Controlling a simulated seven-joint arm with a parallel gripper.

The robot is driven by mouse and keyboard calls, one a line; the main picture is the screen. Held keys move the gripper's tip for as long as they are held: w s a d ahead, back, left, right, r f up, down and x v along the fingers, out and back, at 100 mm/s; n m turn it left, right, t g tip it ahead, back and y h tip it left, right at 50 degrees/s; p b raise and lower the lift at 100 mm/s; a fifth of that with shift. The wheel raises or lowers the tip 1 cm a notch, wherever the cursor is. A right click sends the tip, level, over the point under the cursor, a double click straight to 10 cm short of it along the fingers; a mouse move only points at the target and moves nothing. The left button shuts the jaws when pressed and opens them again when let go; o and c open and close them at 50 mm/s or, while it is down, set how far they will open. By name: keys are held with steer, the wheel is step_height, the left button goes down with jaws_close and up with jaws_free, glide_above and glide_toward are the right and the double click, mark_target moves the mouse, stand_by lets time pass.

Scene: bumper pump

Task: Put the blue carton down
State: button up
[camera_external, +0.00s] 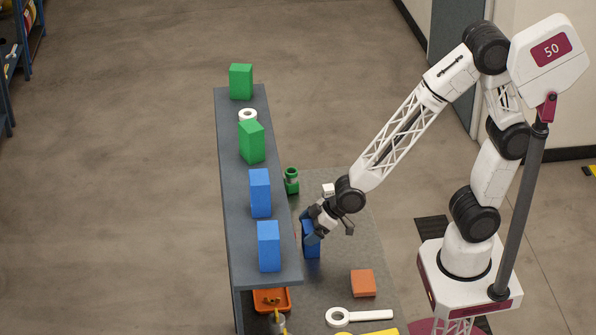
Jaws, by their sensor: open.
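A blue carton (312,246) stands on the grey work surface (335,275), right beside the raised dark shelf. My gripper (323,228) is open at the top of this carton, with its dark fingers spread. I cannot tell whether a finger touches it. Two more blue cartons, one nearer (269,246) and one farther (260,193), stand upright on the shelf (283,207). The carton at my gripper is partly hidden by the gripper.
Two green cartons (251,142) (240,81) and a white ring (248,115) are on the shelf. A green fitting (291,181), an orange block (363,283), a white ring-ended tool (355,317) and an orange tray (285,301) are lower down. Bare surface lies right of the carton.

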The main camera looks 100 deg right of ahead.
steer(key=v, duration=1.1)
steer(key=shift+r, duration=0.15)
steer(key=shift+s+r, duration=0.1)
steer(key=shift+s, duration=0.1)
stand_by(0.8)
steer(key=s+d+r+g, duration=0.1)
steer(key=s+r+g, duration=0.2)
steer(key=s, duration=0.6)
steer(key=s+d+r+g, duration=0.1)
steer(key=s+r+g, duration=0.2)
steer(key=s+r, duration=0.3)
steer(key=s, duration=0.4)
steer(key=shift+s+d+r, duration=0.2)
steer(key=shift+s+r, duration=0.1)
steer(key=shift+c, duration=0.5)
steer(key=shift+c, duration=0.9)
